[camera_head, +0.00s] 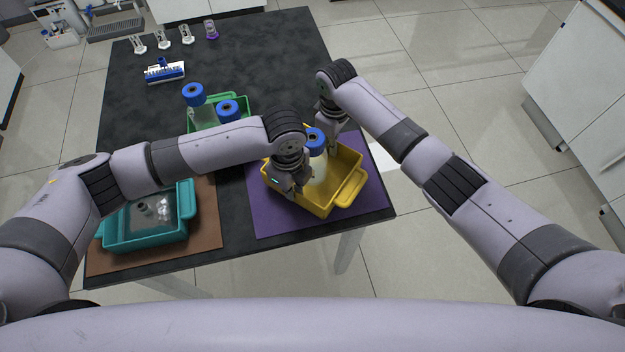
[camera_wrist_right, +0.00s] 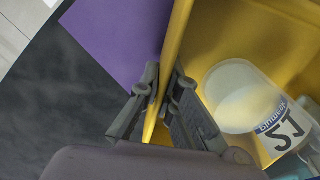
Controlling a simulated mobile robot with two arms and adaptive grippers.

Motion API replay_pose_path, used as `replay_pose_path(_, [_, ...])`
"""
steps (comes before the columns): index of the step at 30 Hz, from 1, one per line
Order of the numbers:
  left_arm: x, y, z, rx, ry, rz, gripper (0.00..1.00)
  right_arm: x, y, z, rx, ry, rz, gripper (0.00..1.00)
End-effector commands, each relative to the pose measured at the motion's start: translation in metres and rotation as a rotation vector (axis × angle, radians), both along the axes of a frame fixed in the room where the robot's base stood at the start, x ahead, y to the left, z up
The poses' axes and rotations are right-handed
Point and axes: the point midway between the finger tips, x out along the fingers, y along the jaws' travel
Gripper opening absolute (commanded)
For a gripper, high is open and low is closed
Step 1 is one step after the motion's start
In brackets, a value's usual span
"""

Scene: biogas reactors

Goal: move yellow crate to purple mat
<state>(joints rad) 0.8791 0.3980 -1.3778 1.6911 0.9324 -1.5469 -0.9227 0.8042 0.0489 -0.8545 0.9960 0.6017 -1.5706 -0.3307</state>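The yellow crate (camera_head: 345,190) is over the purple mat (camera_head: 270,219) at the table's right front; I cannot tell whether it touches the mat. A bottle with a blue cap (camera_head: 316,140) stands in it, and its labelled body (camera_wrist_right: 245,100) shows in the right wrist view. My right gripper (camera_head: 333,148) is at the crate's far side. In the right wrist view its fingers (camera_wrist_right: 165,95) are closed on both sides of the yellow wall. My left gripper (camera_head: 291,186) is at the crate's near left wall; its fingers are partly hidden.
A teal crate (camera_head: 150,240) sits on a brown mat (camera_head: 208,232) at the left front. A green crate (camera_head: 243,103) with blue-capped bottles is behind my left arm. A blue-and-white rack (camera_head: 165,71) and several small vessels are farther back. The table's right edge is close to the yellow crate.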

Motion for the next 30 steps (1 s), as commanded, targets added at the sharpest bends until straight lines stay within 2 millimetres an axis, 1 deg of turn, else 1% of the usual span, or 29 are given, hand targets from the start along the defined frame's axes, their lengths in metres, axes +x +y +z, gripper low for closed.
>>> replay_pose_path(1, [-0.001, 0.001, -0.006, 0.003, 0.004, 0.0, 0.0, 0.002, -0.002, -0.005, -0.003, -0.006, -0.002, 0.0])
replay_pose_path(12, [-0.001, 0.001, -0.026, 0.003, 0.004, 0.0, 0.0, 0.002, -0.002, -0.024, -0.003, -0.006, -0.002, 0.0])
replay_pose_path(13, [-0.001, 0.001, -0.024, 0.004, 0.004, 0.0, 0.05, 0.002, -0.002, -0.023, -0.003, -0.005, -0.002, 0.05])
replay_pose_path(22, [-0.001, 0.001, -0.023, 0.002, 0.002, 0.0, 0.25, 0.001, -0.001, -0.022, -0.002, -0.001, -0.001, 0.25])
replay_pose_path(30, [0.0, 0.0, -0.022, 0.001, 0.001, 0.0, 0.25, 0.0, 0.0, -0.022, -0.001, -0.001, 0.0, 0.25])
